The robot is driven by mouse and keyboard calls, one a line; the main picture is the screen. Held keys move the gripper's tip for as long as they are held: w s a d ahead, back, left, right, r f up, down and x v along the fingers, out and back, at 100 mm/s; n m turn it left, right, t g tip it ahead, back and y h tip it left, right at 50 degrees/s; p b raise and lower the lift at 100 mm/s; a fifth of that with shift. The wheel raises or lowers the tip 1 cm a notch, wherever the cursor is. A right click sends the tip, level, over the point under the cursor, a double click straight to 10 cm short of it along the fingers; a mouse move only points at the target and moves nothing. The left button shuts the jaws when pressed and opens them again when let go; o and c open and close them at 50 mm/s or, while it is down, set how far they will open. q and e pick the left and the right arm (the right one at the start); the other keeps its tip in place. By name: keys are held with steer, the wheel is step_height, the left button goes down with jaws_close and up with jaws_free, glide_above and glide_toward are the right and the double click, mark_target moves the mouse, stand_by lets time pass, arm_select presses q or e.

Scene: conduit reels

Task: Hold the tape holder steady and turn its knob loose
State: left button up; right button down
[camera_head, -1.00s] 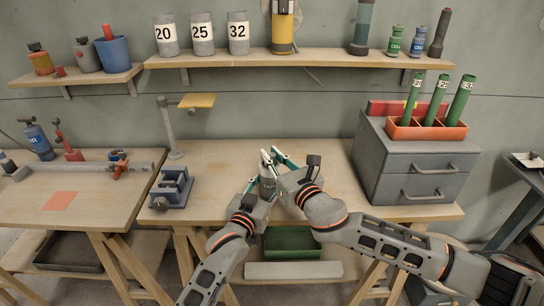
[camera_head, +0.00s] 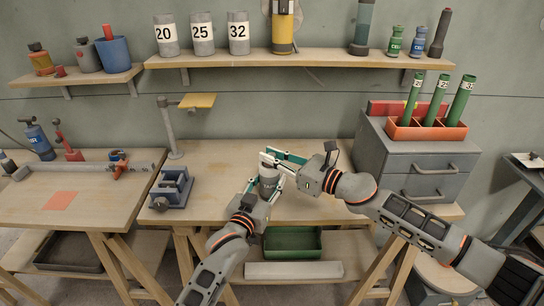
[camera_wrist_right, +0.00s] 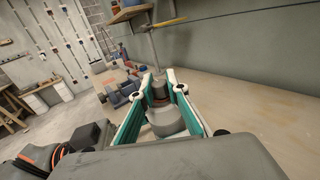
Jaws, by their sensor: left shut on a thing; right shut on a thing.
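The tape holder (camera_head: 269,187) is a small grey upright canister with dark lettering, near the front of the middle bench. My left gripper (camera_head: 266,186) is shut on its body from the front. My right gripper (camera_head: 270,160) reaches in from the right and is shut at the top, on the knob. The knob is mostly hidden by the fingers in the head view. In the right wrist view the dark-banded knob (camera_wrist_right: 160,91) sits between the green-and-white fingertips of the right gripper (camera_wrist_right: 159,80), with the grey holder body (camera_wrist_right: 166,121) below.
A blue-grey vise (camera_head: 172,188) stands left on the bench (camera_head: 225,165), near a lamp-like stand (camera_head: 170,130). A grey drawer cabinet (camera_head: 420,165) with an orange tray of green tubes stands right. A green bin (camera_head: 292,243) is on the shelf below. The bench behind the holder is clear.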

arm_select(q)
steer(key=shift+s+d, duration=0.1)
steer(key=shift+d, duration=0.05)
arm_select(e)
steer(key=shift+w+n+g+y, duration=0.1)
steer(key=shift+n+g+y, duration=0.85)
steer(key=shift+g, duration=0.55)
steer(key=shift+n+g, duration=0.3)
steer(key=shift+n, duration=0.05)
steer(key=c, duration=1.9)
jaws_free()
steer(key=v, duration=1.2)
arm_select(q)
steer(key=o, duration=1.3)
